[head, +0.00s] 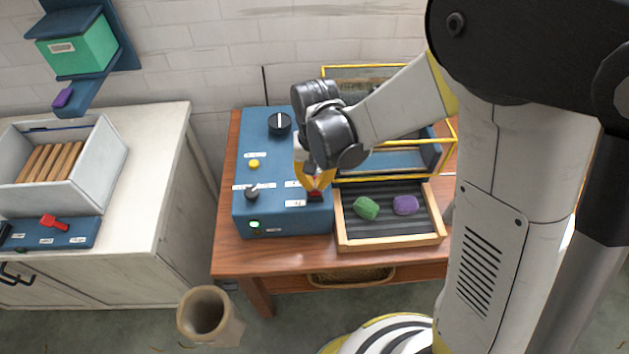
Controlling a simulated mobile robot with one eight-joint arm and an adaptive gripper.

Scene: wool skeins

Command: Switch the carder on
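The carder is a blue machine (285,222) on a wooden table, with a yellow-framed guard on its right side. Its top carries a large black knob (279,123), a yellow button (254,163), a smaller black knob (252,192) and white labels. A green light (254,224) shows on its front edge. My gripper (317,190) points down at the right part of the panel, with its yellow fingertips at a small red switch (316,196). The fingers partly cover the switch, and I cannot tell whether they grip it or only touch it.
A wooden-framed tray (390,241) with a green skein (366,208) and a purple skein (405,205) lies right of the panel. At left are a white counter (150,165), a grey bin and a blue box with a red lever (54,222). A beige pot (209,317) stands in front.

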